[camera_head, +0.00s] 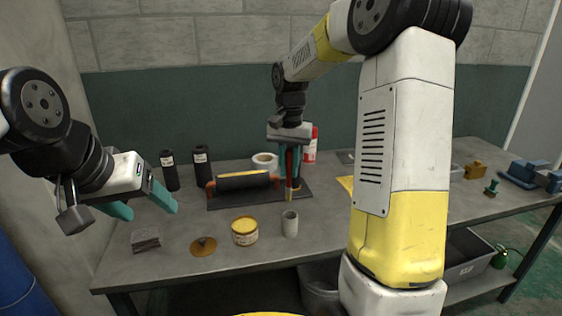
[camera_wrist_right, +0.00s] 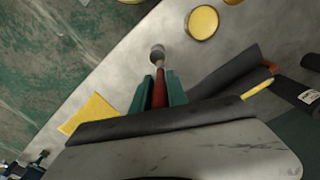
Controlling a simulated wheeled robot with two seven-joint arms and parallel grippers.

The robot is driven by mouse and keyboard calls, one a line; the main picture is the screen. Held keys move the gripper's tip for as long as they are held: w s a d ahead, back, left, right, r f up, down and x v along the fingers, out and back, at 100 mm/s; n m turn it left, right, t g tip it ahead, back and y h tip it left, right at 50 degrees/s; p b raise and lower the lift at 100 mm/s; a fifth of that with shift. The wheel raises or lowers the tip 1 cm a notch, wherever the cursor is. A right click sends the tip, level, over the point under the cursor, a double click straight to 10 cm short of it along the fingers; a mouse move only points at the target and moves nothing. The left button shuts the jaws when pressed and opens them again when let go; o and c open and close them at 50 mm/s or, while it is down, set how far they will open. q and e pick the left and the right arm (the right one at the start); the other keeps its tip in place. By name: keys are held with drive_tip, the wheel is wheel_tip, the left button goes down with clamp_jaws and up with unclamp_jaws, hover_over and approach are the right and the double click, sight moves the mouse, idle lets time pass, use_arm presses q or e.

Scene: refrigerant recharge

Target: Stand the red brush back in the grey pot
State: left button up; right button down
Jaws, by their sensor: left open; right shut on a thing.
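The red brush (camera_head: 289,170) hangs upright, tip down, in my right gripper (camera_head: 290,165), whose teal fingers are shut on its handle. The brush (camera_wrist_right: 159,92) also shows between the fingers in the right wrist view. Its pale tip is above the table, behind the grey pot in the head view. The grey pot (camera_head: 290,224) stands upright near the table's front edge, apart from the brush. In the right wrist view the pot (camera_wrist_right: 157,51) appears just beyond the brush tip. My left gripper (camera_head: 148,204) is open and empty at the left, above the table.
A yellow-topped tin (camera_head: 245,232) stands left of the pot, beside a brown disc (camera_head: 203,247) and a grey stack (camera_head: 145,239). A dark mat (camera_head: 232,200) lies behind. Two black bottles (camera_head: 202,165) and a white roll (camera_head: 265,162) stand at the back.

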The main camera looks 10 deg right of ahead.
sight(290, 193)
drive_tip(key=shift+w+f, duration=0.15)
drive_tip(key=shift+f, duration=0.6)
drive_tip(key=shift+s+d+f, duration=0.1)
drive_tip(key=shift+s+f, duration=0.05)
drive_tip(key=shift+f, duration=0.55)
drive_tip(key=shift+s+d+f, duration=0.1)
drive_tip(key=shift+s+f, duration=0.05)
drive_tip(key=shift+f, duration=3.25)
drive_tip(key=c, duration=1.2)
unclamp_jaws()
drive_tip(key=shift+c, duration=0.2)
